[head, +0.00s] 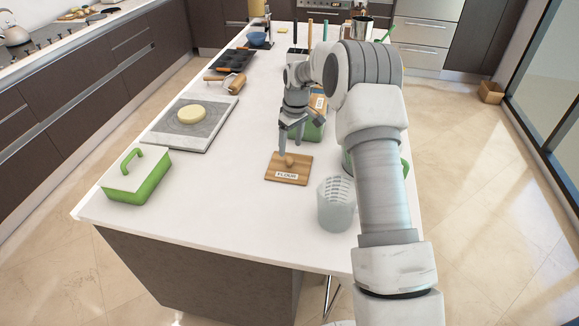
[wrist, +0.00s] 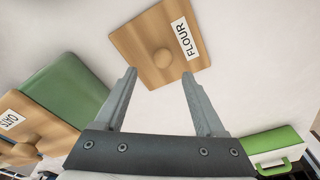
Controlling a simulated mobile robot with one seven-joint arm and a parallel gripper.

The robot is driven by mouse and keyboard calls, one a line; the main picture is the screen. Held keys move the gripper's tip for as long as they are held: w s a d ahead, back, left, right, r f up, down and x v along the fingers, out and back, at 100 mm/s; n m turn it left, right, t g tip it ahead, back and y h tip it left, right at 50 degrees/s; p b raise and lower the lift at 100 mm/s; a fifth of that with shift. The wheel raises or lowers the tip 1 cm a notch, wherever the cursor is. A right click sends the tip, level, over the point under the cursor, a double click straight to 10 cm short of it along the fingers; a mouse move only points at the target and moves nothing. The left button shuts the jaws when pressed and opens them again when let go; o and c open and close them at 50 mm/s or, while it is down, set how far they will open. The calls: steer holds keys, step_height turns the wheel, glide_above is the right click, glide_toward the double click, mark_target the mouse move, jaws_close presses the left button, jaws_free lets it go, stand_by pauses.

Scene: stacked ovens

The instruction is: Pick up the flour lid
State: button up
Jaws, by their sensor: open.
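The flour lid (head: 289,169) is a square wooden board with a round knob and a white FLOUR label. It lies flat on the white island top in the head view. In the wrist view the flour lid (wrist: 180,38) is ahead of the fingers, its knob roughly centred between them but beyond their tips. My gripper (head: 291,140) is above and slightly behind the lid, apart from it. In the wrist view my gripper (wrist: 160,76) is open, with nothing between its fingers.
A green canister with a wooden OATS lid (wrist: 35,130) stands left in the wrist view. A clear measuring jug (head: 336,204) stands right of the flour lid. A green box with a white lid (head: 137,178) and a dough board (head: 190,135) are left. The counter left of the lid is clear.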

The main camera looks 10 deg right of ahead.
mark_target(290, 159)
step_height(290, 159, down, 5)
steer(key=shift+s+a+r+p, duration=0.15)
steer(key=shift+p, duration=0.2)
jaws_close()
